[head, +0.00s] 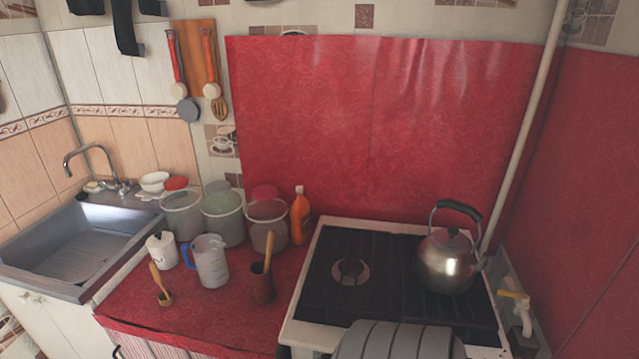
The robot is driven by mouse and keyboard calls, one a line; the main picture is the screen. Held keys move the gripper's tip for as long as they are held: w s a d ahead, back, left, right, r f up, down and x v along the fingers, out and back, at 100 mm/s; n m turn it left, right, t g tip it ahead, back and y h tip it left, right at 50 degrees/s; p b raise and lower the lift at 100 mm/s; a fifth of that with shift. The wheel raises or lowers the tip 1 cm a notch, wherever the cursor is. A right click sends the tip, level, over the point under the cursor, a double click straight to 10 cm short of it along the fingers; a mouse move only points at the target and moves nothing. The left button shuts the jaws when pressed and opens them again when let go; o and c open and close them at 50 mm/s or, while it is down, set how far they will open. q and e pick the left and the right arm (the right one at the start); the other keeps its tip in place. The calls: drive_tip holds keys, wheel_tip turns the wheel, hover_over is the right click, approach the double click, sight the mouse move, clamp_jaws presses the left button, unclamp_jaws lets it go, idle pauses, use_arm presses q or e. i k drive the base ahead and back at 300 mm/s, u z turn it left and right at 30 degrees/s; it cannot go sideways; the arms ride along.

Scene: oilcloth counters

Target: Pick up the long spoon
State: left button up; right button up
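Several spoon-like things are in view, and I cannot tell for sure which one is the long spoon. A wooden spoon (158,280) stands tilted at the front left of the red counter, its bowl end low by the cloth. A wooden handle (268,250) rises from a small brown cup (262,284); its lower end is hidden inside. On the wall, red-handled utensils hang by a wooden board, with a grey round head (188,109) and a slotted brown head (220,108). Neither of my grippers is in view.
A white mug (162,250), a blue-handled jug (210,263), large jars (222,218) and an orange bottle (300,216) crowd the counter. A kettle (447,264) stands on the stove at right. A sink (80,245) is at left. The counter's front strip is mostly clear.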

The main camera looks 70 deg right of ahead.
sight(272, 234)
drive_tip(key=u, duration=0.2)
drive_tip(key=k, duration=0.35)
drive_tip(key=z, duration=2.9)
